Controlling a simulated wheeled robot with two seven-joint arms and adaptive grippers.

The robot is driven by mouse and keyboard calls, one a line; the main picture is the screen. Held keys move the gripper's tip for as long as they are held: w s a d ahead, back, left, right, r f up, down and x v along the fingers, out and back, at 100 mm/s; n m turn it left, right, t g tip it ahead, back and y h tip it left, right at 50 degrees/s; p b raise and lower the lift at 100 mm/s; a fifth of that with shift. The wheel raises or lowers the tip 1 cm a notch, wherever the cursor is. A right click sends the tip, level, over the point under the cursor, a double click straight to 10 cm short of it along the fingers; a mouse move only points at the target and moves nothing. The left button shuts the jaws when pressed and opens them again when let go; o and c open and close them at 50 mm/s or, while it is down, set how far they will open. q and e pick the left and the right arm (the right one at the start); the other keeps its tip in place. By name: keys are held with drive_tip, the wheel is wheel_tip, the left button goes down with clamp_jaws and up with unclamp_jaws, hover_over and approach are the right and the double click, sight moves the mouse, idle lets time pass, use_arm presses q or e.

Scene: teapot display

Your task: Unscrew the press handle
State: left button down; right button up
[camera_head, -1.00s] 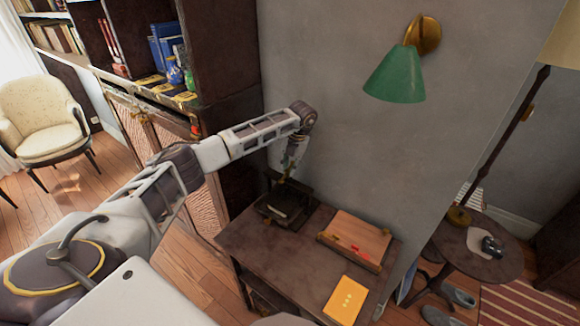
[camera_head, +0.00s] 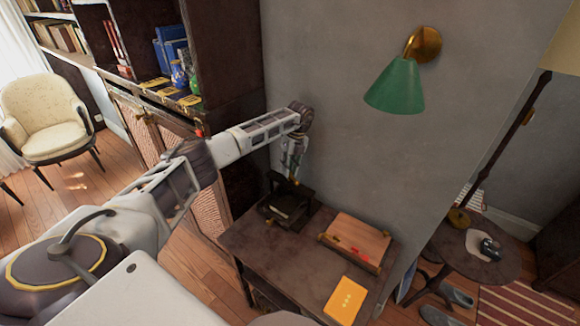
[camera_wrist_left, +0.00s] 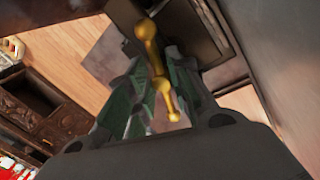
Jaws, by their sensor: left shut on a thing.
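The dark press (camera_head: 284,209) stands on the back left corner of the brown desk (camera_head: 268,246). My left gripper (camera_head: 292,180) points down over the top of the press, close to the wall. In the left wrist view, the brass press handle (camera_wrist_left: 147,33) is a bar with round knobs. It lies between the green-padded fingers of my left gripper (camera_wrist_left: 155,78), which are shut on it. The screw below the handle is hidden in the wrist view. My right gripper is not in view.
A wooden slanted box (camera_head: 357,242) and a yellow booklet (camera_head: 346,299) lie on the desk. The grey wall (camera_head: 340,150) is close behind my left gripper, with a green lamp (camera_head: 397,86) above. A dark cabinet (camera_head: 225,65) stands at the left.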

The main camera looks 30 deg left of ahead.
use_arm(q)
drive_tip(key=n+p, duration=0.1)
drive_tip(key=n, duration=0.1)
drive_tip(key=n+p, duration=0.1)
drive_tip(key=n, duration=0.1)
drive_tip(key=shift+s+a+r+h, duration=0.1)
drive_tip(key=shift+a+r+h, duration=0.1)
drive_tip(key=shift+h, duration=0.2)
drive_tip(key=shift+n, duration=0.5)
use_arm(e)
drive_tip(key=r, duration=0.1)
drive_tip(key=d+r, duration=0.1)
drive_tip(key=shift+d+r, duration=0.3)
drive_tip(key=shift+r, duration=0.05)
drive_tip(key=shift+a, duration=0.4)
use_arm(q)
drive_tip(key=c, duration=1.5)
unclamp_jaws()
drive_tip(key=shift+f, duration=0.1)
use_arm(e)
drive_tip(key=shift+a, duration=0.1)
use_arm(q)
drive_tip(key=shift+w+r, duration=0.35)
drive_tip(key=shift+r, duration=1.6)
drive_tip(key=shift+w+r, duration=0.4)
drive_tip(key=shift+r, duration=1.55)
drive_tip(key=shift+w+r, duration=0.35)
drive_tip(key=shift+r, duration=1.6)
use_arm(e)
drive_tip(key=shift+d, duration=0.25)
